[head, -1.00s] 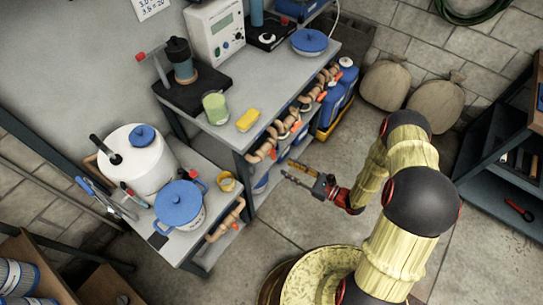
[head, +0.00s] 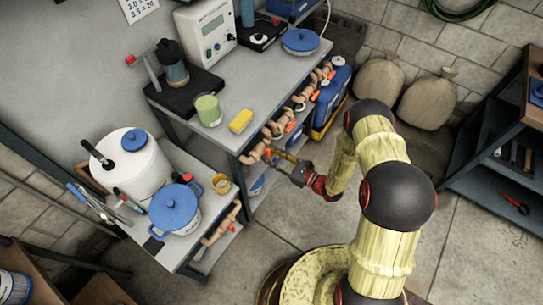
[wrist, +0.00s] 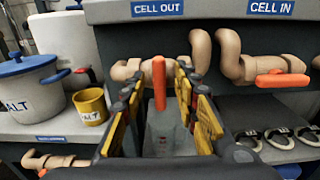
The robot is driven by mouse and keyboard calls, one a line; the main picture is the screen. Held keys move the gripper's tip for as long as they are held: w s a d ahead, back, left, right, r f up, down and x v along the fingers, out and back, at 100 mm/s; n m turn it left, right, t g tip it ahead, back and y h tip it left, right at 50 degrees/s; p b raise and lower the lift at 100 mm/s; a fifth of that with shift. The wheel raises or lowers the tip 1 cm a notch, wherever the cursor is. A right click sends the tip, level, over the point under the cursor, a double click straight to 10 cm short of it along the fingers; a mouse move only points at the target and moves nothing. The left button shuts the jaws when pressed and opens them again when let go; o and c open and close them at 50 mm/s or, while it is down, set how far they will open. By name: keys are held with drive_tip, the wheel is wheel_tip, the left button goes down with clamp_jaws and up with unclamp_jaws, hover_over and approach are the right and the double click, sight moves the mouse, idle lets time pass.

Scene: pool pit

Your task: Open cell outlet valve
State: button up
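The cell outlet valve has an orange handle (wrist: 159,84), under the blue "CELL OUT" label (wrist: 158,8) in the wrist view. The handle hangs vertically in front of a tan pipe (wrist: 128,70). My gripper (wrist: 160,108) is open, with one yellow-padded finger on each side of the handle. I cannot tell whether either finger touches it. In the head view my gripper (head: 284,163) is at the bench's front edge by the pipes, and the handle (head: 267,152) is partly visible just beyond it.
The "CELL IN" valve (wrist: 283,79) to the right has its orange handle lying horizontally. A yellow mug (wrist: 91,106) and a blue-lidded pot (wrist: 28,85) stand on the lower table at left. The bench edge (wrist: 200,12) overhangs the pipes. Open floor (head: 300,215) lies below my arm.

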drive_tip(key=shift+c, duration=0.4)
clamp_jaws()
drive_tip(key=shift+n, duration=0.3)
drive_tip(key=n+b, duration=0.1)
drive_tip(key=n, duration=0.2)
drive_tip(key=n+b, duration=0.2)
drive_tip(key=n, duration=0.1)
drive_tip(key=shift+s+a+f+n, duration=0.1)
drive_tip(key=shift+s+f+n, duration=0.1)
drive_tip(key=shift+n, duration=0.1)
drive_tip(key=n+b, duration=0.2)
drive_tip(key=n, duration=0.3)
drive_tip(key=shift+a+f+b, duration=0.1)
drive_tip(key=shift+b, duration=0.2)
drive_tip(key=n+b, duration=0.2)
drive_tip(key=n, duration=0.3)
drive_tip(key=shift+s+f+b, duration=0.15)
drive_tip(key=shift+b, duration=0.25)
drive_tip(key=shift+n, duration=0.5)
